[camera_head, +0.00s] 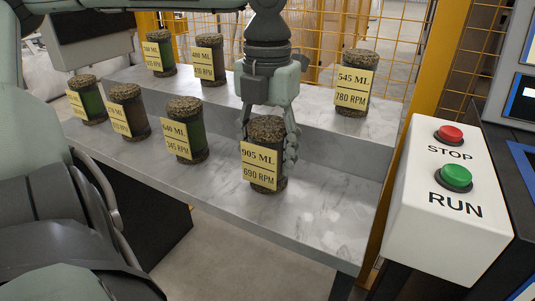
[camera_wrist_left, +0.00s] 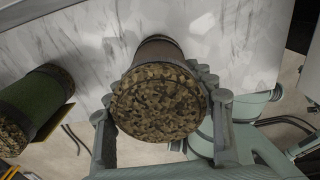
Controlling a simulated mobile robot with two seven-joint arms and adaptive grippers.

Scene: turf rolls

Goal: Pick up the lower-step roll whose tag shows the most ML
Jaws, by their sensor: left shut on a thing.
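The roll tagged 905 ML, 690 RPM (camera_head: 263,160) stands upright at the right end of the lower step (camera_head: 310,222). My left gripper (camera_head: 267,148) comes down from above and is shut on it, one finger at each side. In the left wrist view the same roll (camera_wrist_left: 160,103) shows its speckled top between the fingers (camera_wrist_left: 162,115). To its left on the lower step stand a roll tagged 640 ML (camera_head: 186,130) and two more (camera_head: 128,112) (camera_head: 88,100), whose tags are partly unclear. My right gripper is not in view.
The upper step behind holds rolls tagged 545 ML (camera_head: 354,85), 480 ML (camera_head: 210,60) and another at the left (camera_head: 160,52). A white box (camera_head: 446,205) with STOP and RUN buttons stands at the right. A yellow mesh fence (camera_head: 395,50) is behind.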

